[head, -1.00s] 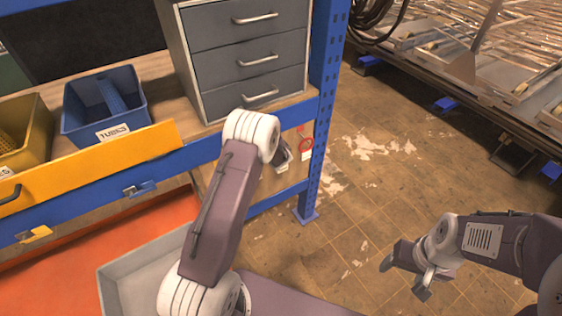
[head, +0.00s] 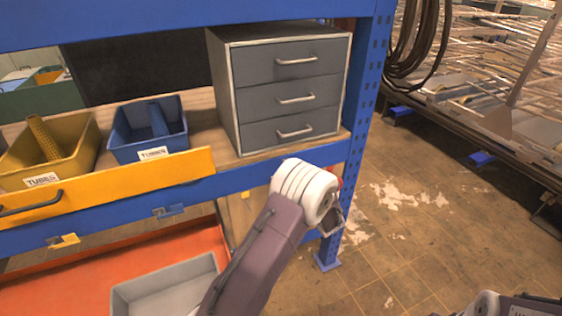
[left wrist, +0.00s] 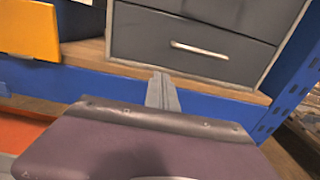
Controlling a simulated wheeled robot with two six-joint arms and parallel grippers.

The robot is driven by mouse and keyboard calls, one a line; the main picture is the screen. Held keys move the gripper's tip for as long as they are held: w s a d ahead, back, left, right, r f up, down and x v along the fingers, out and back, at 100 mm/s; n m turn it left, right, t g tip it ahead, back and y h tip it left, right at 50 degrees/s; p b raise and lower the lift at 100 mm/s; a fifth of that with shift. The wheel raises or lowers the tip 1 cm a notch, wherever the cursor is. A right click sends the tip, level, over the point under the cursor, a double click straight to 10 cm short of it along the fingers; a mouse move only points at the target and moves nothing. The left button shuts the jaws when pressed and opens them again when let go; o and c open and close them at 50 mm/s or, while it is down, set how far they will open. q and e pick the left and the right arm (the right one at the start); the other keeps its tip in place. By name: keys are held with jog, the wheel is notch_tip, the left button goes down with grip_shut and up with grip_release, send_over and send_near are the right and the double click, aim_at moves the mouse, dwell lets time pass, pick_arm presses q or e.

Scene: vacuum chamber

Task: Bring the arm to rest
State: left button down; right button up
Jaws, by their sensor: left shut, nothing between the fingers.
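My left arm comes up from the bottom middle of the head view and ends in a white wrist joint in front of the blue shelf edge. My left gripper (head: 334,222) is mostly hidden behind that joint. In the left wrist view its fingers (left wrist: 162,92) are together, with nothing between them, in front of the shelf edge and below the grey drawer unit (left wrist: 195,45). I cannot tell the gap to the shelf. Only a small part of my right arm shows at the bottom right corner of the head view. Its gripper is out of frame.
The blue shelf frame (head: 360,130) carries the drawer unit (head: 290,95), a blue bin (head: 150,140) and a yellow bin (head: 50,150). A grey tray (head: 165,285) sits below on an orange surface (head: 80,285). Open floor (head: 420,240) lies to the right.

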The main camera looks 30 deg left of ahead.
pick_arm(q)
jog(key=s+a+r+n+g+y, duration=0.1)
jog(key=s+a+r+n+g, duration=0.2)
jog(key=s, duration=0.2)
jog(key=s+a+r+n+g, duration=0.3)
jog(key=s, duration=0.3)
jog(key=s+d+f+n+g+h, duration=0.1)
jog(key=s+f+n+g+h, duration=0.55)
jog(key=s, duration=0.65)
jog(key=s+d+f+n+h, duration=0.55)
jog(key=s+d+f, duration=0.2)
jog(key=d, duration=0.25)
jog(key=w+d+f+n+t+h, duration=0.2)
jog(key=d+f+n+h, duration=0.1)
jog(key=d+n, duration=0.5)
jog(key=shift+w+d+t, duration=0.35)
jog(key=shift+w+d, duration=0.05)
